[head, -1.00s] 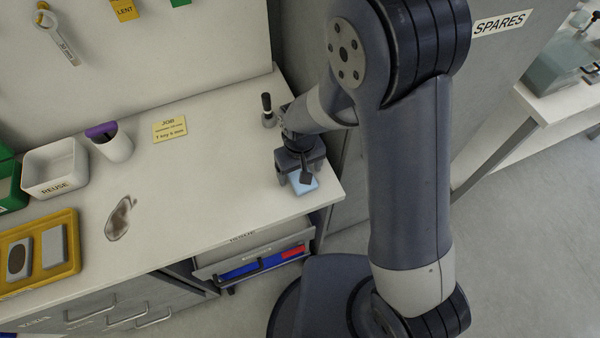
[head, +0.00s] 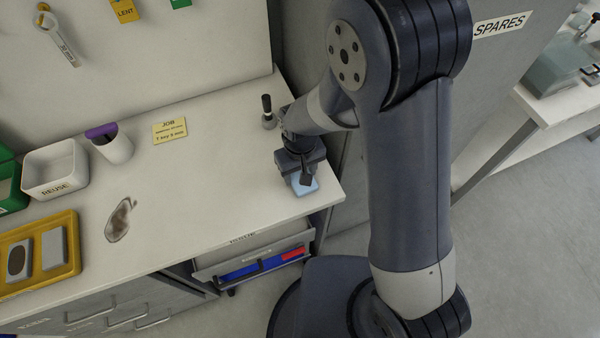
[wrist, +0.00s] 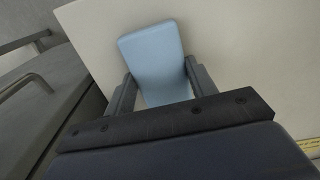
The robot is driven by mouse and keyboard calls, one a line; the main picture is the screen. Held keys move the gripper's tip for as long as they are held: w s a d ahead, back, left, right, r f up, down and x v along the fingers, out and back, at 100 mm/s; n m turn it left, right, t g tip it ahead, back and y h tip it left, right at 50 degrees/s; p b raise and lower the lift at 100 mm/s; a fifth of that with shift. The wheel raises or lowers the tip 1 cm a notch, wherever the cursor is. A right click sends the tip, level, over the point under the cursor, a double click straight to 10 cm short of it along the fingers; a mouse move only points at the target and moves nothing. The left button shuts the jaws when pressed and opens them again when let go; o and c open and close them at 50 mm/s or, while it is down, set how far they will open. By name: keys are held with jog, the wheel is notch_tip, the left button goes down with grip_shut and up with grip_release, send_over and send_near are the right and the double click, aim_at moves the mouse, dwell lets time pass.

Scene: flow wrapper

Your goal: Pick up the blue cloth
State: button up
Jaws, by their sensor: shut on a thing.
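The blue cloth (head: 306,188) is a pale blue folded pad at the right end of the white workbench (head: 230,190). In the wrist view the cloth (wrist: 156,58) sits between the two fingers, with its far end sticking out past them. My gripper (wrist: 160,88) is shut on it, a finger against each side. In the head view my gripper (head: 302,178) points down over the cloth and hides part of it. I cannot tell whether the cloth touches the bench top.
A black-handled tool (head: 268,112) stands just behind my gripper. A yellow job card (head: 169,130), a dark stain (head: 120,219), a white REUSE bin (head: 55,172) and a yellow tray (head: 38,283) lie to the left. An open drawer (head: 255,265) juts out below the bench.

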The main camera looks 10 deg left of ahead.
notch_tip(320, 180, up, 10)
jog(key=shift+b, duration=0.35)
jog(key=o, duration=0.4)
jog(key=c, duration=0.3)
jog(key=shift+c, duration=0.2)
